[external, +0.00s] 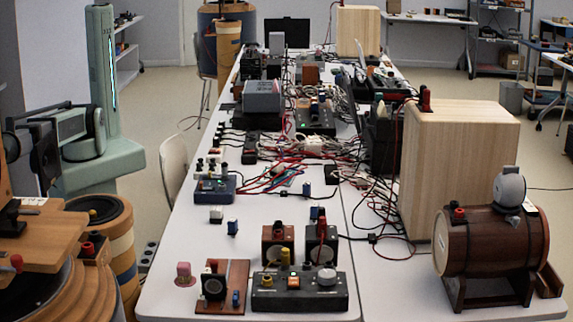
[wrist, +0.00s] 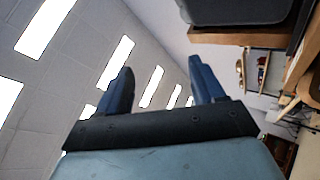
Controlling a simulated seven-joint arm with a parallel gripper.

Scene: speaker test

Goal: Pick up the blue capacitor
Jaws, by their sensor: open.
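A small blue block-like part with a pale top, which looks like the blue capacitor (external: 232,227), stands alone on the white table near its left front part. Another small blue part (external: 235,298) sits on a brown wooden board (external: 238,270) at the front edge, so I cannot be fully sure which one is the capacitor. My gripper (wrist: 160,66) shows in the wrist view with its two dark blue fingers apart and nothing between them. It faces ceiling lights and a wall, and no capacitor is in that view. I cannot make out my gripper in the external view.
Red cables (external: 280,172) tangle behind.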

